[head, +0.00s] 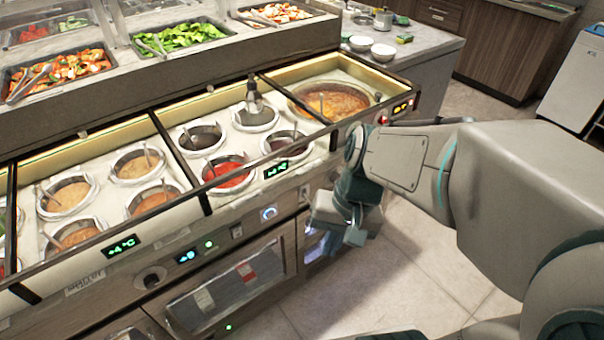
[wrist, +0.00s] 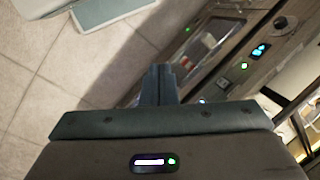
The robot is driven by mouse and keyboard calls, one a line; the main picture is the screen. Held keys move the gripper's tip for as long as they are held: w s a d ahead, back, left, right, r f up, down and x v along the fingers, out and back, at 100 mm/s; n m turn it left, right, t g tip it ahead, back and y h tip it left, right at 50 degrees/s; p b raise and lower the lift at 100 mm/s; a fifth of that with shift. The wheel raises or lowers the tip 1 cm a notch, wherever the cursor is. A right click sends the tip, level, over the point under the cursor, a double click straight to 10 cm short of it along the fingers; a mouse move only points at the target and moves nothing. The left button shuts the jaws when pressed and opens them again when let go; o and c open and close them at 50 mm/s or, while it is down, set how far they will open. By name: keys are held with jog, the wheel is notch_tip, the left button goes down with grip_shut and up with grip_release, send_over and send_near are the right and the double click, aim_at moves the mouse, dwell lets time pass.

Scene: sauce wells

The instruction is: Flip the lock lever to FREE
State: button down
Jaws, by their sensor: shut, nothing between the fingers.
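My gripper (head: 312,226) is in front of the counter's front panel in the head view, near the panel's right part. In the wrist view its two fingers (wrist: 158,72) are together and empty, pointing toward the lower cabinet front. I cannot make out a lock lever or a FREE label for certain. A small plate with a control (head: 237,231) sits on the panel left of my gripper. A similar plate (head: 304,193) sits just above my gripper. My gripper and wrist hide part of the panel and the lower cabinet there.
A blue-ringed round control (head: 268,213), a lit blue display (head: 187,257) and a dark knob (head: 151,279) are along the panel. Sauce wells (head: 229,178) sit behind it under a metal frame. A glass-fronted drawer (head: 228,280) is below. The tiled floor (head: 390,275) is clear at right.

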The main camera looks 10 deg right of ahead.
jog(key=w+a+f+m+y+b, duration=0.4)
jog(key=f+m+y+b, duration=0.15)
jog(key=f, duration=0.25)
jog(key=w+a+f+m+y+b, duration=0.4)
jog(key=w+f+m+y+b, duration=0.1)
jog(key=f+y+b, duration=0.25)
jog(key=w+d+f+m+t+h+b, duration=0.2)
jog(key=w+d+f+m+t+b, duration=0.2)
jog(key=f+m+t, duration=0.5)
jog(key=w+d+f+m+t+h+b, duration=0.3)
jog(key=w+d+f+m+t+b, duration=0.2)
jog(key=w+d+f+m+t, duration=0.3)
notch_tip(320, 180, down, 3)
jog(key=d+m+t, duration=0.1)
jog(key=d, duration=0.1)
jog(key=shift+w+d+b, duration=0.3)
jog(key=shift+w, duration=0.1)
jog(key=shift+f, duration=0.1)
jog(key=w+a+r, duration=0.1)
jog(key=w, duration=0.1)
jog(key=w+a+r+b, duration=0.1)
jog(key=w+r, duration=0.1)
jog(key=w, duration=0.1)
jog(key=w+a+r+b, duration=0.1)
jog(key=w+a, duration=0.1)
jog(key=shift+w+r, duration=0.15)
jog(key=shift+r, duration=0.15)
jog(key=shift+s+d+r, duration=0.3)
jog(key=shift+d+r, duration=0.05)
jog(key=shift+r, duration=0.2)
